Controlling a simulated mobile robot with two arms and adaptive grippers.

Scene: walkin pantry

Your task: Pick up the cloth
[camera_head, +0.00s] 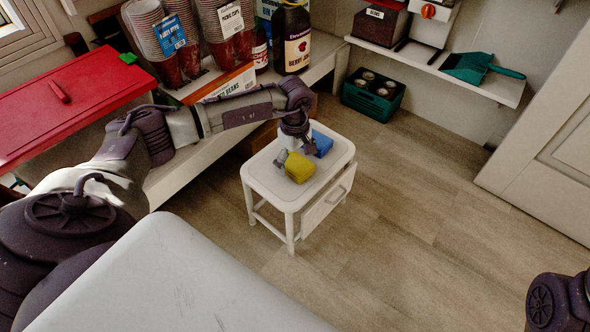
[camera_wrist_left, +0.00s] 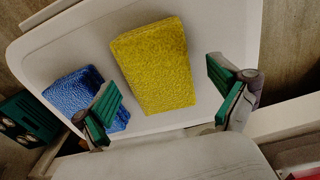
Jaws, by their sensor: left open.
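A small white stand (camera_head: 338,153) holds a yellow folded cloth-like piece (camera_head: 300,167) and a blue one (camera_head: 321,143); I cannot tell which is the task's cloth. My left gripper (camera_head: 294,157) points down over the stand top, close to both. In the left wrist view the open gripper (camera_wrist_left: 168,103) has one green-padded finger on each side of the yellow piece (camera_wrist_left: 155,65). Its left finger partly covers the blue piece (camera_wrist_left: 72,90). I cannot tell whether the fingers touch either piece. My right gripper is not in view; only part of my right arm shows at lower right.
The stand has a drawer (camera_head: 324,205). A shelf with stacked cups (camera_head: 172,45), a dark bottle (camera_head: 291,40) and a box stands behind it. A green crate (camera_head: 373,93) with cans sits on the floor. Wooden floor (camera_head: 430,210) is clear right of the stand.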

